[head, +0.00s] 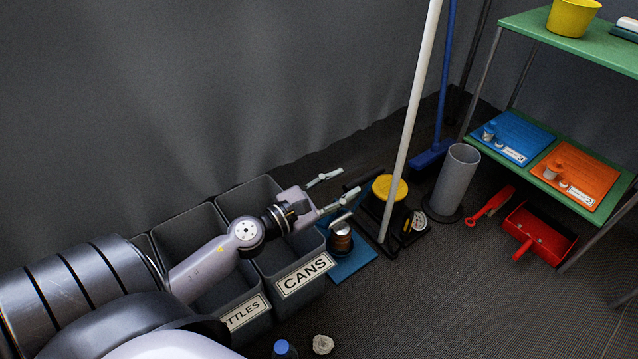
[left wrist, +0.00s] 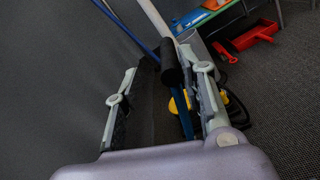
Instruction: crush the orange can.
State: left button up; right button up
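The can crusher (head: 352,265) has a blue base and stands on the floor right of the CANS bin. A small brownish-orange can (head: 342,241) stands upright in it, partly covered from above; I take it for the orange can. My left gripper (head: 332,190) is open and empty above the crusher's left side, fingers spread and pointing right. In the left wrist view, a black cylindrical handle (left wrist: 171,62) on a blue lever (left wrist: 184,112) shows near the right finger, within the opening as seen from there. Contact cannot be told. The can is not discernible in the wrist view. My right gripper is not in view.
The CANS bin (head: 307,274) and BOTTLES bin (head: 246,314) stand under my left arm. A yellow-topped object (head: 389,187), white pole (head: 412,120), grey cylinder (head: 455,182) and red dustpan (head: 540,236) stand to the right. A bottle with a blue cap (head: 282,349) is at the front.

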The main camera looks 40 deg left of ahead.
pick_arm(q)
jog(key=v, duration=0.6)
jog(key=shift+s, duration=0.15)
jog(key=shift+a, duration=0.1)
jog(key=shift+c, duration=0.4)
